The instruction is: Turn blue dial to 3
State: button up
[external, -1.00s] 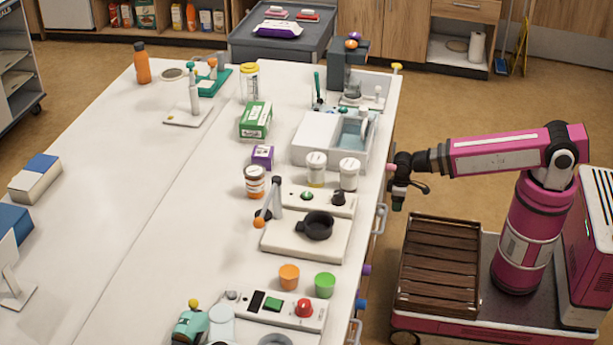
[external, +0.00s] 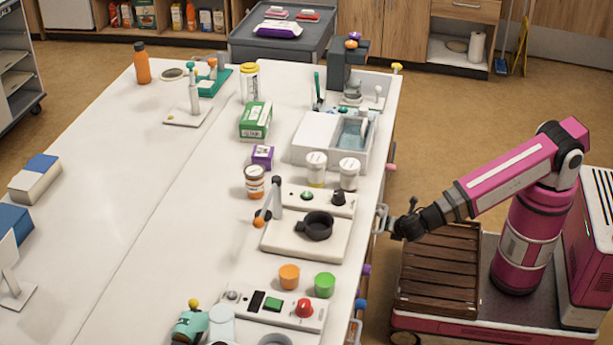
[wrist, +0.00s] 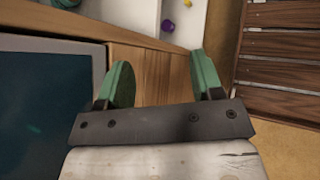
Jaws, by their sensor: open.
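A small blue knob (external: 361,304), likely the blue dial, sticks out from the counter's front side, low in the external view. Its markings and setting are too small to read. I cannot identify it in the wrist view. My gripper (external: 389,225) is beside the counter's front side, near a grey handle (external: 381,217), well up the picture from the blue knob and apart from it. In the wrist view my gripper's two green fingers (wrist: 163,80) are spread, with nothing between them.
A purple knob (external: 366,270) lies between my gripper and the blue knob; a purple knob (wrist: 168,26) also shows in the wrist view. A pink knob (external: 391,167) is farther up the edge. A brown slatted crate (external: 440,270) stands below my arm. The white counter top (external: 150,220) holds many items.

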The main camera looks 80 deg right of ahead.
jog(key=a+r+n+t+y, duration=0.25)
jog(key=a+n+t, duration=0.7)
jog(key=a, duration=0.95)
jog(key=n+t+y, duration=0.3)
jog(key=n+y, duration=0.3)
jog(key=n, duration=0.5)
send_near(365, 304)
jog(key=w, duration=0.6)
jog(key=w+d+f, duration=0.1)
jog(key=w, duration=0.3)
jog(key=shift+w, duration=0.1)
jog(key=c, duration=0.9)
